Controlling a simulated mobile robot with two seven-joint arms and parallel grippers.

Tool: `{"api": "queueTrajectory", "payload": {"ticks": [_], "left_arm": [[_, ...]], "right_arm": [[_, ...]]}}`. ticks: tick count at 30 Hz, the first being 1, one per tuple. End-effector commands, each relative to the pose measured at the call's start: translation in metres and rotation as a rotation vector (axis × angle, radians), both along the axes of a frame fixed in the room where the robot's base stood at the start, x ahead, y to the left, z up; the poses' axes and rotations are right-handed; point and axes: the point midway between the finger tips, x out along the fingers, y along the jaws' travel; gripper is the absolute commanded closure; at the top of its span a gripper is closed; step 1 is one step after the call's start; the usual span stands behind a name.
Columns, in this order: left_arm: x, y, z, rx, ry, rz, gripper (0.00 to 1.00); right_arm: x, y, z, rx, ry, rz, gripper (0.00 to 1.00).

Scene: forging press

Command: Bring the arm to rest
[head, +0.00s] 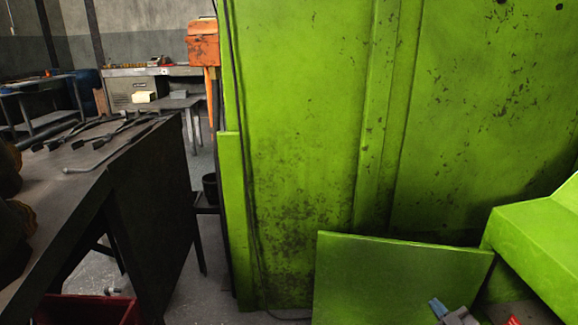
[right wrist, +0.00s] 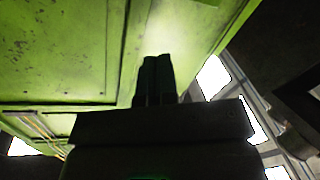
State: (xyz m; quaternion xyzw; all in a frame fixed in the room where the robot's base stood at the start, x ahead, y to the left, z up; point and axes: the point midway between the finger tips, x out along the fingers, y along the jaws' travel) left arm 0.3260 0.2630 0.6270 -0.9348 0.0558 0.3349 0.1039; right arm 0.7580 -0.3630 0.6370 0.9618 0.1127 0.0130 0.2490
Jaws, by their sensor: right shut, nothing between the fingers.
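My right gripper (head: 438,308) shows at the bottom right of the head view, in front of a low green panel (head: 395,278). Only its blue tip and a grey part of its body are in the picture. In the right wrist view the two dark fingers (right wrist: 154,72) stand side by side, shut, with nothing between them. Behind them are green panels of the press. My left gripper is not in view.
The tall green press (head: 310,130) fills the middle and right. A green sloped housing (head: 545,245) stands at the right edge. A dark table (head: 85,160) with long tools is at the left, above a red bin (head: 85,310). Grey floor shows between table and press.

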Motion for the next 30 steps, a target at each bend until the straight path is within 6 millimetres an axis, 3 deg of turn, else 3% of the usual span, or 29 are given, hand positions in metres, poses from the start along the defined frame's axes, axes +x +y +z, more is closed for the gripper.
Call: {"api": "queueTrajectory", "payload": {"ticks": [3, 14, 22, 30], "left_arm": [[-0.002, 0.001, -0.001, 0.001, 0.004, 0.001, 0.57], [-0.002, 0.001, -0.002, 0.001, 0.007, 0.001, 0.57], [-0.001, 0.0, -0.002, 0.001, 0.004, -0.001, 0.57], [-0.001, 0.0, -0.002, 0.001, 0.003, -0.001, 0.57]], "right_arm": [[0.005, -0.027, 0.014, -0.062, -0.011, -0.001, 1.0], [-0.082, -0.019, -0.027, -0.093, 0.121, -0.014, 1.0], [-0.187, -0.007, -0.051, -0.125, 0.282, -0.022, 1.0], [-0.302, 0.013, -0.052, -0.147, 0.467, -0.024, 1.0]]}}
